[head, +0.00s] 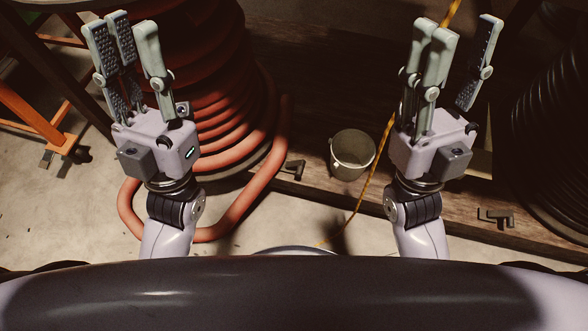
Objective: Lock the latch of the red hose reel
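The red hose reel (238,105) stands left of the middle in the head view, wound with several turns of thick red hose. A loop of its hose (262,180) lies on the floor in front. A small dark latch-like bracket (295,169) sits at the wooden edge just right of this reel; I cannot tell whether it is locked. My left gripper (128,38) is raised in front of the reel's left side, fingers spread, open and empty. My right gripper (462,38) is raised at the right, also open and empty, well away from the red reel.
A grey bucket (352,153) stands between my arms, with a yellow rope (372,172) beside it. A black hose reel (552,125) is at the right, with a similar dark bracket (495,217) near it. An orange frame (35,118) is at the left.

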